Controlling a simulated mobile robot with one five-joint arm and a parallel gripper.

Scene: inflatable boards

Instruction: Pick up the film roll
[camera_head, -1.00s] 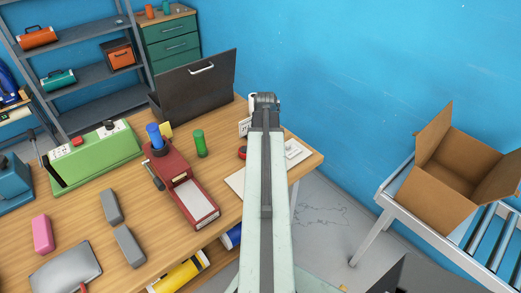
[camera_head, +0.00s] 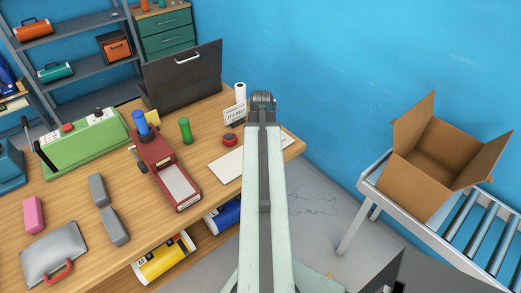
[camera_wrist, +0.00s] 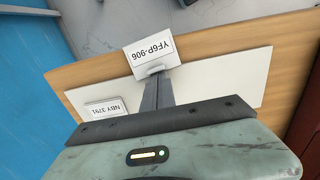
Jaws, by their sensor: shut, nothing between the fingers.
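A white upright roll (camera_head: 240,92) stands at the far right of the wooden table, behind a small card. A yellow roll (camera_head: 163,257) and a blue roll (camera_head: 226,214) lie on the shelf under the tabletop. I cannot tell for sure which is the film roll. My gripper shows in the wrist view (camera_wrist: 157,92) with its dark fingers together and empty, over a white sheet (camera_wrist: 220,77). The fingertips overlap the foot of a card reading YF6P-906 (camera_wrist: 153,53). In the head view my arm hides the fingers. No roll shows in the wrist view.
The table (camera_head: 130,225) holds a red machine (camera_head: 165,168), a green bottle (camera_head: 186,130), a red button (camera_head: 230,140), a black open case (camera_head: 185,78), grey blocks and a green unit (camera_head: 85,143). An open carton (camera_head: 425,180) sits on a roller conveyor (camera_head: 470,225) at right.

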